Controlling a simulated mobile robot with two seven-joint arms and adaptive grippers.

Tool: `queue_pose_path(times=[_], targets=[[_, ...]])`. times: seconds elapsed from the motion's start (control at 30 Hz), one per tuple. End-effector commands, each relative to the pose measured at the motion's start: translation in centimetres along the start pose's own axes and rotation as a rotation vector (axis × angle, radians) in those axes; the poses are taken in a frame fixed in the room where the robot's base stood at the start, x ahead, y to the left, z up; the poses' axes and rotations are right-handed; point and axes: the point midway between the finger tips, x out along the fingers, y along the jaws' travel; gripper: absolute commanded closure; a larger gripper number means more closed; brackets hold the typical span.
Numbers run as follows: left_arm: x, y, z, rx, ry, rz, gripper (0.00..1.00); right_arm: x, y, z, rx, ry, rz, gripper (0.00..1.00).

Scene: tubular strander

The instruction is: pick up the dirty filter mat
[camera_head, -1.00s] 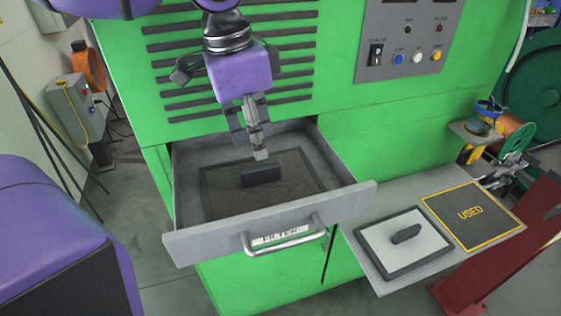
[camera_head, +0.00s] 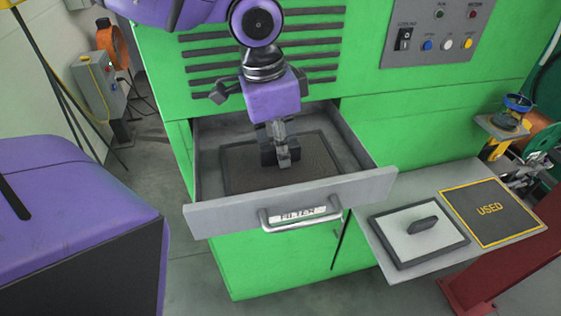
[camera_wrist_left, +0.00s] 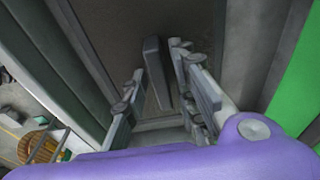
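The dirty filter mat (camera_head: 240,172) is a brown panel with a dark frame, lying in the open drawer (camera_head: 300,198). Its dark upright handle shows in the wrist view (camera_wrist_left: 155,70) and is partly hidden by the fingers in the head view. My left gripper (camera_head: 284,161) points down into the drawer at the handle. In the wrist view its fingers (camera_wrist_left: 160,92) are spread, one on each side of the handle, with a visible gap on at least the left side. My right gripper is not in view.
A clean white mat (camera_head: 418,236) with a dark handle lies on the side shelf (camera_head: 410,278). Next to it is a dark, yellow-edged pad marked USED (camera_head: 489,210). The drawer walls and front surround the gripper closely. The green cabinet (camera_head: 420,130) rises behind.

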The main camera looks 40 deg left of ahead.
Motion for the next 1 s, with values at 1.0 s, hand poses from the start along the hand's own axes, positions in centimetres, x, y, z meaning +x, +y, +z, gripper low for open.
queue_pose_path(times=[1.0], targets=[[-8.3,0.0,-1.4,0.000,0.005,-0.001,1.00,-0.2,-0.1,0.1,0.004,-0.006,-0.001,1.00]])
